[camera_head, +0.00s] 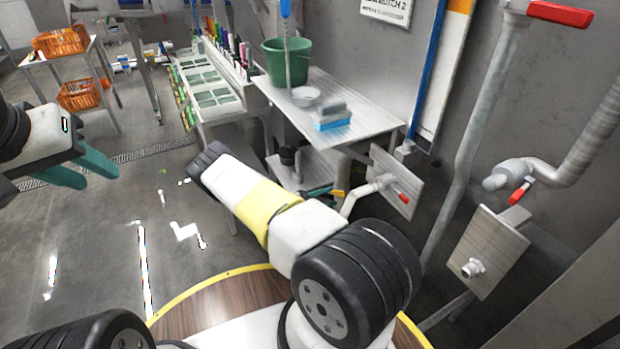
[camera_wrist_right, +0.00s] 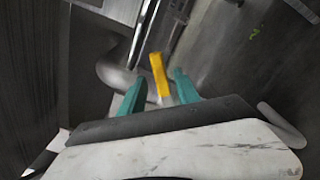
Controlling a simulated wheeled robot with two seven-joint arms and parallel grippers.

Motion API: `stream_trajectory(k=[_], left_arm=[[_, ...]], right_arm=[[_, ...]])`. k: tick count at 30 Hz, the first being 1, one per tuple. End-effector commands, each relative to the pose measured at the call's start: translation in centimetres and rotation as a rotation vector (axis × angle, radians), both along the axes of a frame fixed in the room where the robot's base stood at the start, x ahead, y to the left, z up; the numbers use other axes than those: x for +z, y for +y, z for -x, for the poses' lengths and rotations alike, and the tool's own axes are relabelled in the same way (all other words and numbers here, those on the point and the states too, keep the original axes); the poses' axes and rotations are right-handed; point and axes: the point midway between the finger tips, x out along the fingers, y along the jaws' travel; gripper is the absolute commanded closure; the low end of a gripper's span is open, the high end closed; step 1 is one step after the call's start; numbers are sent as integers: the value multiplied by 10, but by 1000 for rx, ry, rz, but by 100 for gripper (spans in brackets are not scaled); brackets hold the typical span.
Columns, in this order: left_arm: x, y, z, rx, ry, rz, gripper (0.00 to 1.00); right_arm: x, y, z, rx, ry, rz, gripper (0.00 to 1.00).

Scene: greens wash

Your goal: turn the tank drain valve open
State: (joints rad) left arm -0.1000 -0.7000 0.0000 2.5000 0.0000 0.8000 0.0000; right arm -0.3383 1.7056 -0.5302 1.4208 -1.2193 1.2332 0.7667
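The drain valve's yellow lever (camera_wrist_right: 159,75) shows in the right wrist view, in front of a grey pipe (camera_wrist_right: 115,75). It appears in the head view as a small yellow piece (camera_head: 338,192) under the metal table. My right gripper (camera_wrist_right: 158,92) is open, with one teal finger on each side of the lever and a gap visible on both sides. In the head view my right forearm hides most of that gripper and valve; only a bit of teal shows beside the lever. My left gripper (camera_head: 84,167) is open and empty, over the floor at the far left.
A metal table (camera_head: 365,118) carries a green bucket (camera_head: 288,66), a bowl (camera_head: 305,97) and a blue sponge-like block (camera_head: 333,122). Red-handled valves (camera_head: 404,198) (camera_head: 521,190) (camera_head: 560,14) are on pipes at the right. Orange baskets (camera_head: 78,95) stand far left. Floor at left is clear.

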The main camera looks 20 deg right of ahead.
Motion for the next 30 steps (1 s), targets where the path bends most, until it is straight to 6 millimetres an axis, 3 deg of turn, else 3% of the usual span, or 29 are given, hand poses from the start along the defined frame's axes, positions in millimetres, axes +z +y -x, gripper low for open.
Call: stream_trajectory(k=[1, 5, 21, 25, 30], left_arm=[[0, 0, 0, 0, 0, 0, 64], [0, 0, 0, 0, 0, 0, 64], [0, 0, 0, 0, 0, 0, 64], [0, 0, 0, 0, 0, 0, 64], [0, 0, 0, 0, 0, 0, 64]], right_arm=[[0, 0, 0, -1, 6, -1, 74], [-1, 4, 1, -15, 105, -11, 99], [-18, 60, 17, 13, 1349, -209, 100], [-20, 68, 19, 46, 1509, -236, 100], [-22, 66, 20, 62, 1577, -248, 100]])
